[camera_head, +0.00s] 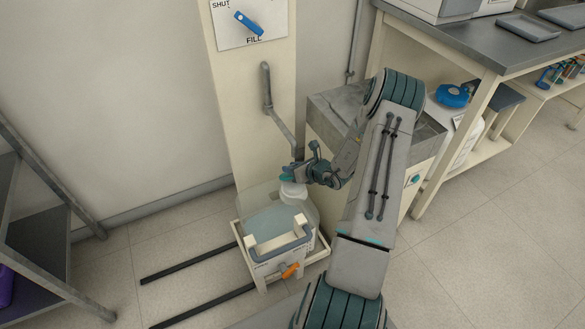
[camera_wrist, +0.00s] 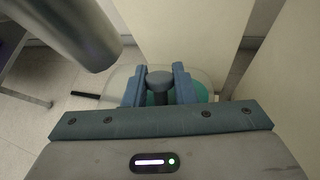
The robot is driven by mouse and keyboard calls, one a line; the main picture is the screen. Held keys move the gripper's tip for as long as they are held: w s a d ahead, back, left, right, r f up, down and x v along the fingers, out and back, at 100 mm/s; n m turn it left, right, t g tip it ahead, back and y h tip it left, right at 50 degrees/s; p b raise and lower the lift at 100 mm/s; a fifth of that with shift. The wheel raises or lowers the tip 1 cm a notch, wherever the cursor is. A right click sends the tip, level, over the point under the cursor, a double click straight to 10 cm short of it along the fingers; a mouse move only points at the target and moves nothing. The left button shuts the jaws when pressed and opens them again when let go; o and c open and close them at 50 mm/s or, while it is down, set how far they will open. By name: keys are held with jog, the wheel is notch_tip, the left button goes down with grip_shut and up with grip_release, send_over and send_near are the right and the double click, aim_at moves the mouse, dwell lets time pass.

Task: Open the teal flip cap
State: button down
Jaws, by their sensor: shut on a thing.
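The teal flip cap (camera_head: 286,173) sits over the white neck (camera_head: 293,189) of a translucent container (camera_head: 270,220) at the foot of a cream post. My gripper (camera_head: 305,173) reaches the cap from the right. In the wrist view, my gripper (camera_wrist: 160,82) has its two fingers on either side of a grey round-topped knob (camera_wrist: 160,79) and is shut on it. Teal parts of the cap (camera_wrist: 201,92) show below and beside the fingers. The fingers hide much of the cap, and I cannot tell how far its lid is tilted.
A grey pipe (camera_head: 267,90) comes down the post to just above the cap; it looms close at upper left in the wrist view (camera_wrist: 70,30). A grey-topped cabinet (camera_head: 335,108) stands close right.

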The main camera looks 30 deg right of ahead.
jog(key=shift+w+r, duration=0.25)
jog(key=shift+r, duration=0.1)
jog(key=c, duration=1.2)
grip_release()
jog(key=shift+s+f, duration=0.1)
jog(key=shift+s, duration=0.05)
jog(key=p+v, duration=0.2)
jog(key=v, duration=1.1)
jog(key=shift+s, duration=0.35)
jog(key=shift+r, duration=0.2)
